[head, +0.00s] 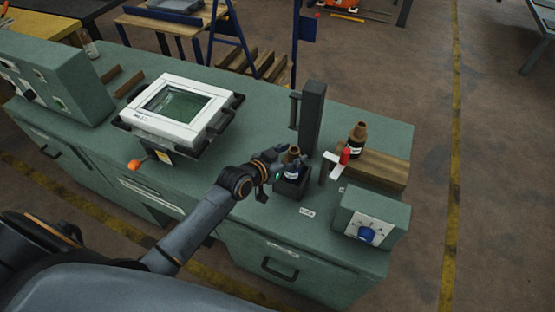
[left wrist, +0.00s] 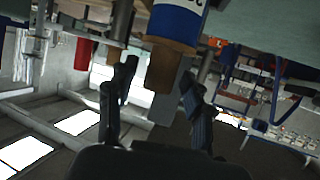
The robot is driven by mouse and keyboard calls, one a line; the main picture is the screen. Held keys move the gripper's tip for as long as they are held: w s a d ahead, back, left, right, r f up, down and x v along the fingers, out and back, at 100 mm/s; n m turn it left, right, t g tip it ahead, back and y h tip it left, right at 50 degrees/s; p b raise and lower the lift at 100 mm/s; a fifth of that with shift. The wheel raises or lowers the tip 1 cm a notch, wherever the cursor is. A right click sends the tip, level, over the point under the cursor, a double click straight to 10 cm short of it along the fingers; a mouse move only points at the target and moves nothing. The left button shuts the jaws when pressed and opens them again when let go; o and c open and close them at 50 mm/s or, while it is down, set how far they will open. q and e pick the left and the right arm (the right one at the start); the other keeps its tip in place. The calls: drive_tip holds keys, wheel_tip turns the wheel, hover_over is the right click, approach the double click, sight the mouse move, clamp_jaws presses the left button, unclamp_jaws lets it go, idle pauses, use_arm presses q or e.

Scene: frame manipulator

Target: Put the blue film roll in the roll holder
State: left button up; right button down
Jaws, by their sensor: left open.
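The blue film roll (head: 292,170) has a brown core and a blue band with white. It stands upright in the head view, its lower part inside a dark square holder (head: 291,188) on the bench. My left gripper (head: 274,171) is at the left side of the roll with its fingers apart. In the left wrist view the blue roll (left wrist: 177,20) hangs into the picture from the top, its brown core end between the spread fingers (left wrist: 159,75). I cannot tell whether a finger touches it. My right gripper is not in view.
A second brown roll (head: 357,139) with a dark and white band stands by a wooden block (head: 375,168). A red-tipped white bracket (head: 336,165), a dark upright post (head: 312,115) and a control box with a blue knob (head: 367,234) are close. A white framed screen (head: 178,107) stands left.

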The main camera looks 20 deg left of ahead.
use_arm(q)
drive_tip(key=v, duration=1)
drive_tip(key=shift+s+b, duration=0.3)
drive_tip(key=shift+b, duration=0.05)
drive_tip(key=shift+r, duration=0.1)
idle(0.5)
